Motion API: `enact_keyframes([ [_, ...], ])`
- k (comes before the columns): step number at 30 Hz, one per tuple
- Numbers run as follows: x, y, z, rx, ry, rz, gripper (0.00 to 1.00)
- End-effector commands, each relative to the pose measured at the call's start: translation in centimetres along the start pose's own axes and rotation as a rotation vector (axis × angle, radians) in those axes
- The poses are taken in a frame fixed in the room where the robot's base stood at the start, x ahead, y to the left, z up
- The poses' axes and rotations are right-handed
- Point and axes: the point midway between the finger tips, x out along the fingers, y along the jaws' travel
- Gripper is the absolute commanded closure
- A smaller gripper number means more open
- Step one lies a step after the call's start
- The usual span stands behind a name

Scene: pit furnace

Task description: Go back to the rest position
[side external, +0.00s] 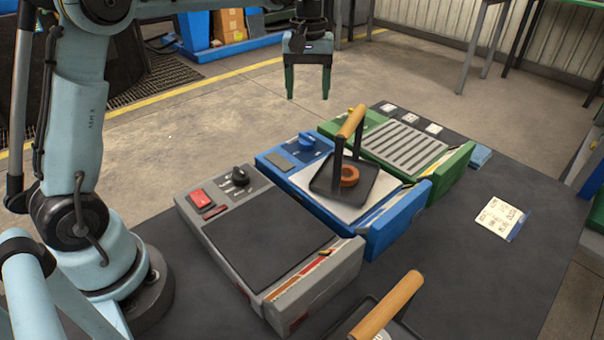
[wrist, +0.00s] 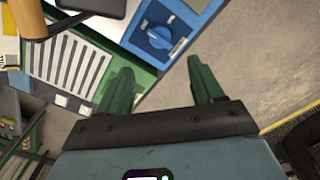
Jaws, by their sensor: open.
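My gripper (side external: 307,82) hangs in the air at the top middle of the side view, beyond the row of units on the table. Its two green fingers point down and stand apart with nothing between them. In the wrist view my gripper (wrist: 165,80) is also open and empty, with bare floor and part of the units behind its fingers.
A grey unit (side external: 267,235), a blue unit (side external: 398,215) and a green unit (side external: 458,165) stand on the dark table (side external: 470,285). A black tray with a wooden handle (side external: 352,122) sits on the blue unit, holding a brown ring (side external: 349,176). Another wooden handle (side external: 388,305) is in front.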

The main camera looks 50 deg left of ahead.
Motion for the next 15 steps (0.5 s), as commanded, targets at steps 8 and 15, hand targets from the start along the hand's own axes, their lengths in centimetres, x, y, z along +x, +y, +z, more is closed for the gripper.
enact_keyframes([
  [8,-0.1,-0.1,0.2,0.01,0.006,0.005,0.33],
  [15,-1.5,-1.1,3.3,0.145,0.091,0.065,0.33],
])
